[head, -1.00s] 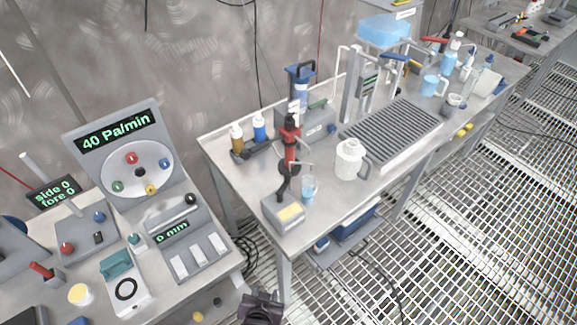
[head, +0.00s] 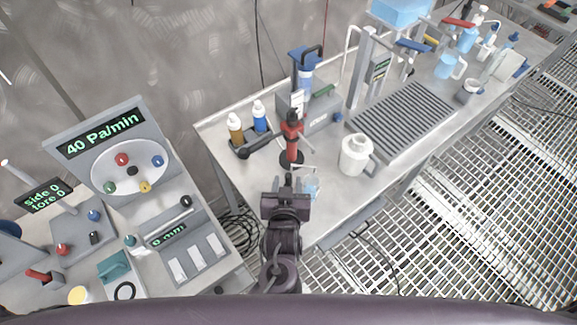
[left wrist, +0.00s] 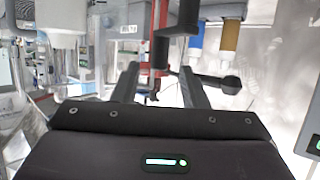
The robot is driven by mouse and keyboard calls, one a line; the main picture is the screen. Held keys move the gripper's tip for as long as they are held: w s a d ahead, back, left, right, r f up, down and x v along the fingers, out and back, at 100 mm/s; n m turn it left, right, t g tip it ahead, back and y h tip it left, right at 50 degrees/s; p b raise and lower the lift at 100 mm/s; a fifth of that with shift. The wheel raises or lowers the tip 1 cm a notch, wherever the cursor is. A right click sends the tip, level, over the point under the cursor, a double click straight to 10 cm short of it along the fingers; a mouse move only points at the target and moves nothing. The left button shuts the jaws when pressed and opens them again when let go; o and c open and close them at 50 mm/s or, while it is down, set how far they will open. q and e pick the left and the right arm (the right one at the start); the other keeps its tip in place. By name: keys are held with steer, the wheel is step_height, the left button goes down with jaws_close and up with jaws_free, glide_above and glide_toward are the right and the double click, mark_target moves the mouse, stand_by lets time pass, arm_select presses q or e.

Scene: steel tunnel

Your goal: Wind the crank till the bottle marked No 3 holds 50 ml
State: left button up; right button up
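My left gripper (head: 287,190) is over the front left corner of the middle bench. In the left wrist view its two fingers (left wrist: 159,74) stand apart with nothing held. That view looks upside down. Beyond the fingers is a red upright stand (head: 291,140) with a dark base. A black arm with a round knob (head: 243,152), perhaps the crank, lies in front of the brown-labelled bottle (head: 236,128) and the blue-labelled bottle (head: 259,116); the knob also shows in the left wrist view (left wrist: 231,85). A beaker (head: 311,187) is right of the gripper. No "No 3" mark is readable. My right gripper is out of view.
A white jug (head: 354,157) stands right of the beaker, by a grey ribbed rack (head: 405,118). A grey box (head: 325,118) with a blue-topped column is behind the stand. A console (head: 120,150) reading 40 Pa/min is on the left. Grated floor (head: 440,230) is on the right.

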mark_target(290, 179)
arm_select(q)
steer(key=x, duration=0.5)
steer(key=shift+w+f+p, duration=0.15)
steer(key=shift+w+p, duration=0.2)
steer(key=shift+w, duration=0.05)
steer(key=shift+s, duration=0.3)
steer(key=shift+c, duration=0.2)
steer(key=shift+w, duration=0.15)
jaws_close()
steer(key=shift+d+m+h+p, duration=0.25)
steer(key=shift+m+h+p, duration=0.15)
steer(key=shift+m+h, duration=0.25)
steer(key=shift+d+h, duration=0.1)
steer(key=shift+h, duration=0.15)
